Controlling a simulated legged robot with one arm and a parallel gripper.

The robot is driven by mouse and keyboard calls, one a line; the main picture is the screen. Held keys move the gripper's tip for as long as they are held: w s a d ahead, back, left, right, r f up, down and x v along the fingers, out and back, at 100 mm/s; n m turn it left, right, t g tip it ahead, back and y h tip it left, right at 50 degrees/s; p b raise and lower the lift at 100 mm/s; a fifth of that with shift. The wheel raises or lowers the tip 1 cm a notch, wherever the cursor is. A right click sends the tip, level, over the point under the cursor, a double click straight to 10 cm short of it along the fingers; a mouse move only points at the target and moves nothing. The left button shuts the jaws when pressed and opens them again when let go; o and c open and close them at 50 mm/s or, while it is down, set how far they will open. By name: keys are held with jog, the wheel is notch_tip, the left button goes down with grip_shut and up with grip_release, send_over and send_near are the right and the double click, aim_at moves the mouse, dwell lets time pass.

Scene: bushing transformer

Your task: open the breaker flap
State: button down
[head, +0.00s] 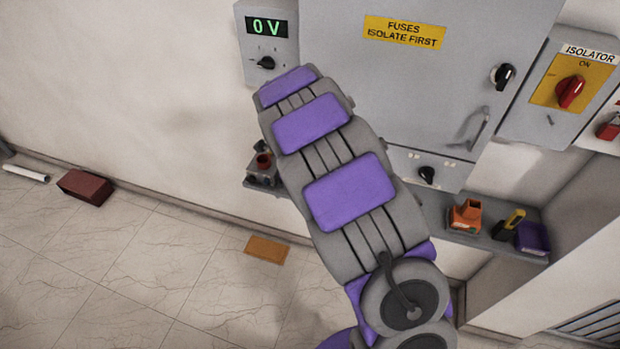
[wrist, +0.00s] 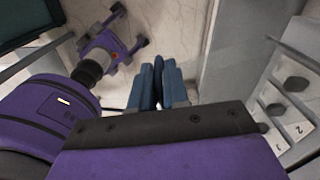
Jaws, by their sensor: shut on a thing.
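My gripper (wrist: 158,85) shows in the wrist view, its blue fingers close together and pointing away from the camera. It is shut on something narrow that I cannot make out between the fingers. In the head view my purple and grey arm hides the gripper and part of the wall equipment. I cannot pick out the breaker flap for sure in either view. A grey panel (wrist: 295,95) with dark round parts and the labels 1 and 2 is at the right of the wrist view, apart from the fingers.
A grey fuse cabinet (head: 430,85) with a handle hangs behind my arm. Left of it is a meter (head: 267,40) reading 0 V; right is the isolator (head: 570,90). A shelf (head: 465,237) holds small items. A dark red block (head: 85,187) lies on the open floor at left.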

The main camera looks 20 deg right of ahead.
jog(key=w+a+m+p, duration=0.3)
jog(key=w+a, duration=0.1)
jog(key=a, duration=0.1)
jog(key=shift+w+a, duration=0.2)
jog(key=shift+a, duration=0.1)
dwell(0.4)
jog(key=c, duration=1.2)
grip_release()
jog(key=shift+r, duration=0.15)
notch_tip(320, 180, up, 17)
jog(key=shift+w+b, duration=0.15)
jog(key=shift+b, duration=0.15)
